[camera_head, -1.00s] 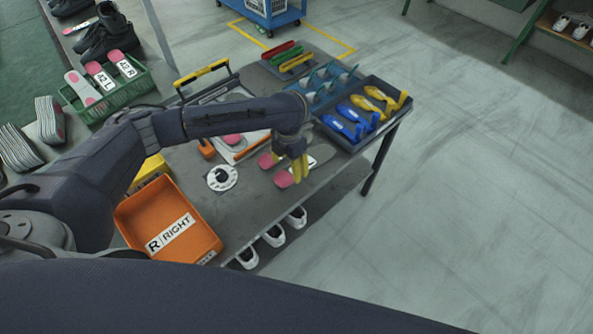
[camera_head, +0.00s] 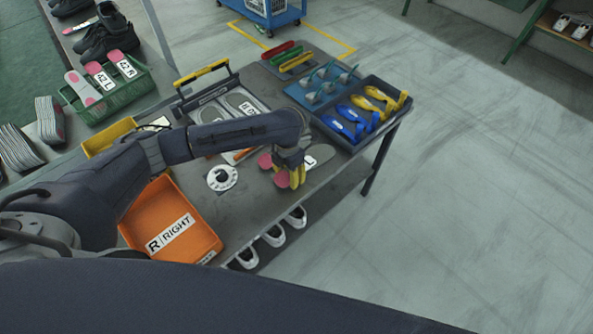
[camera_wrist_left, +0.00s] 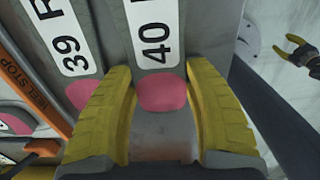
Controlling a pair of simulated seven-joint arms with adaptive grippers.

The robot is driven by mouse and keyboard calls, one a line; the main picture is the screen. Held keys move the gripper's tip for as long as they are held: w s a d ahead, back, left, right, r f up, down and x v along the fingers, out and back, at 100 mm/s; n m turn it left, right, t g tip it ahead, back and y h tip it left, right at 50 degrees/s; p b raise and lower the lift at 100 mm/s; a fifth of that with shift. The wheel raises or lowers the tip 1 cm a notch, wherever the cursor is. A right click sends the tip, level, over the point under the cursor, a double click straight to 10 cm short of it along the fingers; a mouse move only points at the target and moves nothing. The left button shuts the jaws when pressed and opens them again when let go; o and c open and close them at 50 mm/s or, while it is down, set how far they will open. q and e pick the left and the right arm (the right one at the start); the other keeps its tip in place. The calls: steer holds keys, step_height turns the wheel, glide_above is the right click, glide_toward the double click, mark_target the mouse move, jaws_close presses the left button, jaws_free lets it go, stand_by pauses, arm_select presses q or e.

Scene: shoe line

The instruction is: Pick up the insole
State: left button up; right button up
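In the wrist view, a grey insole with a pink heel and a white label reading 40 (camera_wrist_left: 157,35) lies between the two yellow fingers of my left gripper (camera_wrist_left: 162,85). The fingers are spread on either side of its heel; whether they touch it cannot be told. A similar insole labelled 39 (camera_wrist_left: 72,45) lies beside it, outside the left finger. In the head view my left gripper (camera_head: 290,178) is low over the table, partly covering the insole (camera_head: 322,154). A yellow-fingered gripper, apparently my right (camera_wrist_left: 297,47), shows spread and empty, well off in the wrist view.
A board marked HEEL STOP (camera_wrist_left: 22,75) is close on the left in the wrist view. A blue tray (camera_head: 350,142) with blue and yellow items stands at the right end of the table. An orange bin marked RIGHT (camera_head: 195,238) and a white dial (camera_head: 222,187) are nearer.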

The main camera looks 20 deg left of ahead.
arm_select(q)
steer(key=c, duration=0.4)
steer(key=shift+r, duration=0.1)
